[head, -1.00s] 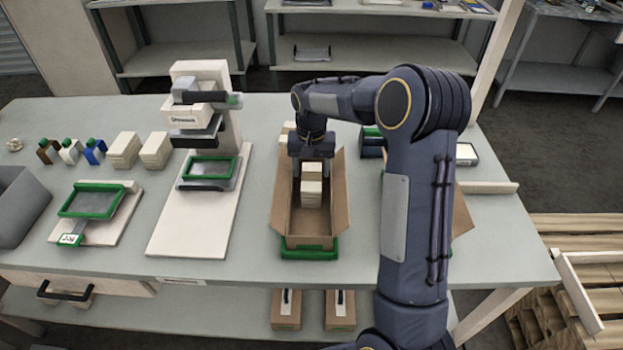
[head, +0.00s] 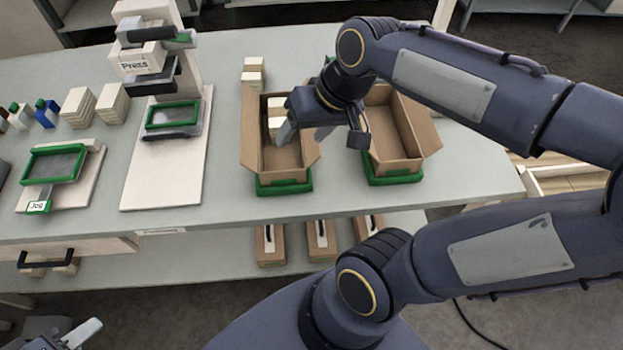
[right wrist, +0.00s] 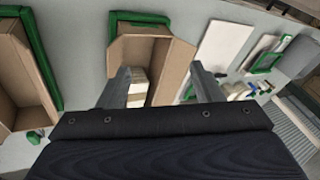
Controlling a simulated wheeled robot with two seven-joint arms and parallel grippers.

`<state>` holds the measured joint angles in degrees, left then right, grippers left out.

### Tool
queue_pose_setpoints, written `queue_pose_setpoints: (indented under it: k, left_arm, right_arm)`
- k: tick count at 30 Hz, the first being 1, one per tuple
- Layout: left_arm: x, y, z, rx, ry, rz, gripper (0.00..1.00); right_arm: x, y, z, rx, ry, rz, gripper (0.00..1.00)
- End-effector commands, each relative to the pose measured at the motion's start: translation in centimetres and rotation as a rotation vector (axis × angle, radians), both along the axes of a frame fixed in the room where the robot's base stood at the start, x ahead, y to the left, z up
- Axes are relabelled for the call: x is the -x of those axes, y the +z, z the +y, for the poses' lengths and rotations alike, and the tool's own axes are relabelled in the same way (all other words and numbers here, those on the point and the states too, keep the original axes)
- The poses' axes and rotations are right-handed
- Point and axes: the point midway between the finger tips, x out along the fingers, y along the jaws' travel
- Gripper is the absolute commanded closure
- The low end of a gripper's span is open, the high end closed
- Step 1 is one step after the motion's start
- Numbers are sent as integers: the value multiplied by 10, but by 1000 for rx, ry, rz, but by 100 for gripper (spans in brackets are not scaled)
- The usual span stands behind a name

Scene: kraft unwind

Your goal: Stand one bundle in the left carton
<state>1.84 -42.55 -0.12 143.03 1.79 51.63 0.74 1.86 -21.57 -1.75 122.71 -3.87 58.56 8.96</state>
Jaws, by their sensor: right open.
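The left carton (head: 252,150) is an open brown box on a green-edged base in the middle of the table; it also shows in the right wrist view (right wrist: 172,75). A pale bundle with a band (head: 276,108) is inside it, towards its far end; in the right wrist view the bundle (right wrist: 139,84) is partly hidden by a finger. My right gripper (head: 306,135) is open over the carton's right side, fingers apart, with nothing between them. My left gripper (head: 72,334) is at the lower left corner, mostly cut off, its jaws unclear.
A right carton (head: 412,130) stands open beside the left one. Pale bundles (head: 253,72) stand behind the left carton, and others (head: 92,106) at the left. A press (head: 150,70) and a green-framed jog tray (head: 55,165) stand left of the cartons.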

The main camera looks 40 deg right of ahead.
Motion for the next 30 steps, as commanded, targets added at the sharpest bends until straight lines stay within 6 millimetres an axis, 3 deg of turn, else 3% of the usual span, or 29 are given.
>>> queue_pose_setpoints:
  k: [1,3,9,30]
  left_arm:
    - [0,0,0,0,0,0,64]
    - [0,0,0,0,0,0,64]
    - [0,0,0,0,0,0,64]
    - [0,0,0,0,0,0,64]
  right_arm:
    - [23,-6,10,-8,19,-46,40]
    - [44,-15,22,-16,45,-94,40]
    - [75,-36,41,-22,84,-168,40]
    - [78,-39,43,-22,87,-173,40]
